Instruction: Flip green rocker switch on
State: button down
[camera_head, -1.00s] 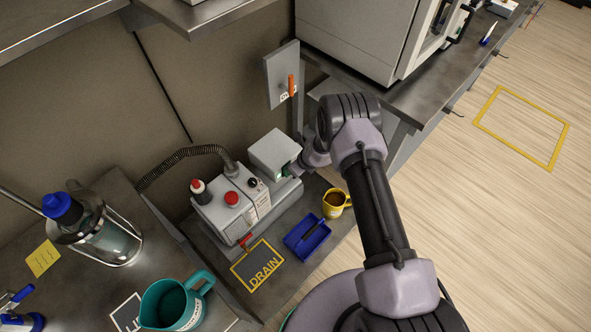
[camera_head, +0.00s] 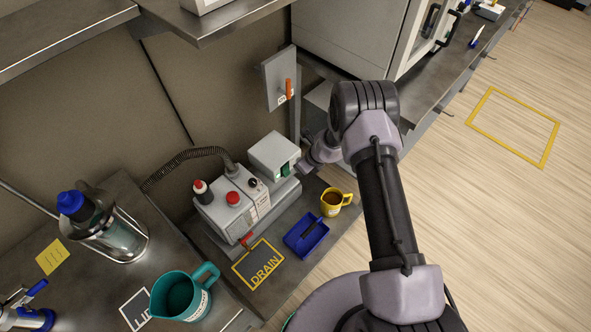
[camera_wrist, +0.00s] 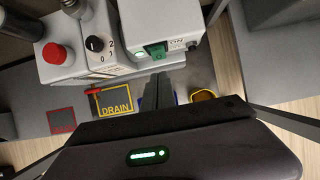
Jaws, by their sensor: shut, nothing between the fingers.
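The green rocker switch (camera_head: 285,169) is on the front face of a light grey box (camera_head: 274,152) on the pump unit. The rocker looks tilted, but I cannot tell surely which side is pressed. My gripper (camera_wrist: 160,78) is shut and empty, its dark fingertips just below the switch in the wrist view, apparently apart from it. In the head view the fingers are mostly hidden by my wrist.
The pump has a red button (camera_head: 233,198) and a black knob (camera_wrist: 95,44). A yellow mug (camera_head: 333,203), a blue tray (camera_head: 306,235) and a DRAIN plate (camera_head: 258,264) lie close by. A panel with an orange lever (camera_head: 289,89) stands behind.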

notch_tip(320, 180, up, 6)
jog(key=p, duration=0.2)
jog(key=shift+w+d, duration=0.15)
